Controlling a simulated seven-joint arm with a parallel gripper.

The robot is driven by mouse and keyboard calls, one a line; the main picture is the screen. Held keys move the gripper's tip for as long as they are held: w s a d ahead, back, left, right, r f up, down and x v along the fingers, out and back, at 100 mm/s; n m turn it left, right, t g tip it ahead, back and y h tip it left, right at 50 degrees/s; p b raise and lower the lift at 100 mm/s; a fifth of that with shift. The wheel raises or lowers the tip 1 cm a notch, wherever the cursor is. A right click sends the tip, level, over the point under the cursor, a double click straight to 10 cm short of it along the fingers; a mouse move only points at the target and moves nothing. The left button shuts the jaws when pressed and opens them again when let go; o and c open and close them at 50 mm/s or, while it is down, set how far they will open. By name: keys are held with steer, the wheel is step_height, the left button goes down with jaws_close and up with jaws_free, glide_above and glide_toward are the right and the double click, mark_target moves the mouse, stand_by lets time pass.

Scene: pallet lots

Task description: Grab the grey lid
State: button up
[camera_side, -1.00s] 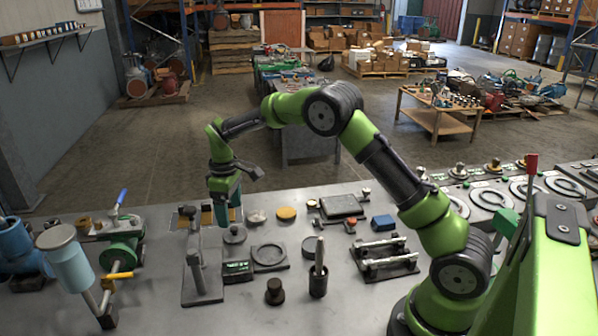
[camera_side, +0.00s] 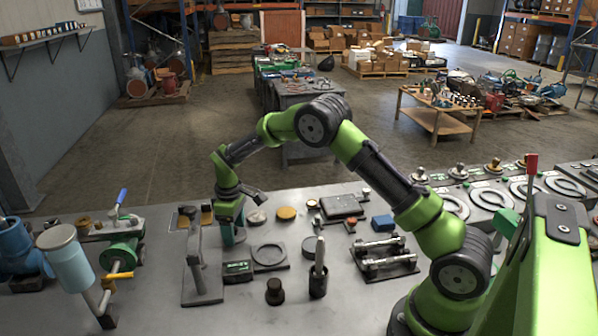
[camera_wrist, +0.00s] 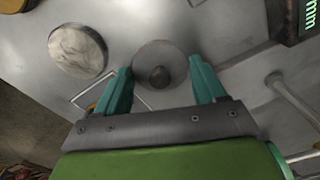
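The grey lid (camera_wrist: 147,58) is a round disc with a dark knob in its middle, lying flat on the grey table. In the wrist view it sits between the two teal fingers of my gripper (camera_wrist: 162,82). The fingers are spread, one on each side of the lid, with nothing clamped; whether they touch its rim is unclear. In the side view my gripper (camera_side: 232,231) points down at table height, and its fingers mostly hide the lid.
A whitish disc (camera_side: 257,217) and an orange disc (camera_side: 286,213) lie right of my gripper. A metal stand (camera_side: 196,262) rises close on the left. A small display box (camera_side: 237,268) and a ring plate (camera_side: 285,265) lie in front.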

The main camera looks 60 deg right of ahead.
steer(key=c, duration=0.4)
steer(key=shift+r, duration=0.1)
